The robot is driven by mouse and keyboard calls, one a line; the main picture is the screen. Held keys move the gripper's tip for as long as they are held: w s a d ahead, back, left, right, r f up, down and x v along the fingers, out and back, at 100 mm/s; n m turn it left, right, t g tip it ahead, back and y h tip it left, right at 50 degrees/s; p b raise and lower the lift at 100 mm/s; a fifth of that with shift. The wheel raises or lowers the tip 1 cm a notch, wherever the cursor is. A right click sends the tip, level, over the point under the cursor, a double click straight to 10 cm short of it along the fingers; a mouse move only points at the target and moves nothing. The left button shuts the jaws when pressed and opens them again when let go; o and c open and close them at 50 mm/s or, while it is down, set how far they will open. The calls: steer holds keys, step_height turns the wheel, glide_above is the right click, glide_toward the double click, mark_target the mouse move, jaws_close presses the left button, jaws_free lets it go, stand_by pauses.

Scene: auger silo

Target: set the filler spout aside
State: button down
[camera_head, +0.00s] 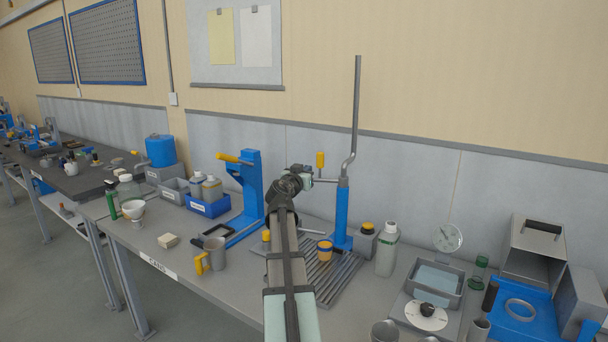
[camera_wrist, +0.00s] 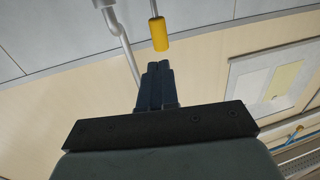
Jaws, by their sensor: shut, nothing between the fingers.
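I cannot tell for certain which part is the filler spout. A tall grey bent pipe (camera_head: 355,110) rises from a blue post (camera_head: 341,215) at the back of the bench; it also shows in the wrist view (camera_wrist: 122,40). A rod with an upright yellow grip (camera_head: 320,159) reaches left from the post's top. In the wrist view the yellow grip (camera_wrist: 160,34) is just beyond my fingertips, with a small gap in the picture. My gripper (camera_wrist: 159,64) is shut and empty; in the head view it is at the rod's left, its fingers hard to make out.
Left of my arm stands a blue press (camera_head: 250,185) with a yellow handle. Below are a ribbed drain tray (camera_head: 335,280), a yellow-banded cup (camera_head: 325,250) and a white-grey bottle (camera_head: 386,250). A grey mug (camera_head: 215,253) is at front left.

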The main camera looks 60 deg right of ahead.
mark_target(318, 160)
steer(key=d, duration=0.3)
steer(key=w+d, duration=0.1)
steer(key=d, duration=0.2)
steer(key=w+d, duration=0.1)
steer(key=d, duration=0.2)
steer(key=shift+d, duration=0.3)
steer(key=shift+w+d, duration=0.85)
steer(key=shift+d, duration=0.05)
steer(key=shift+a, duration=0.1)
steer(key=a, duration=1.4)
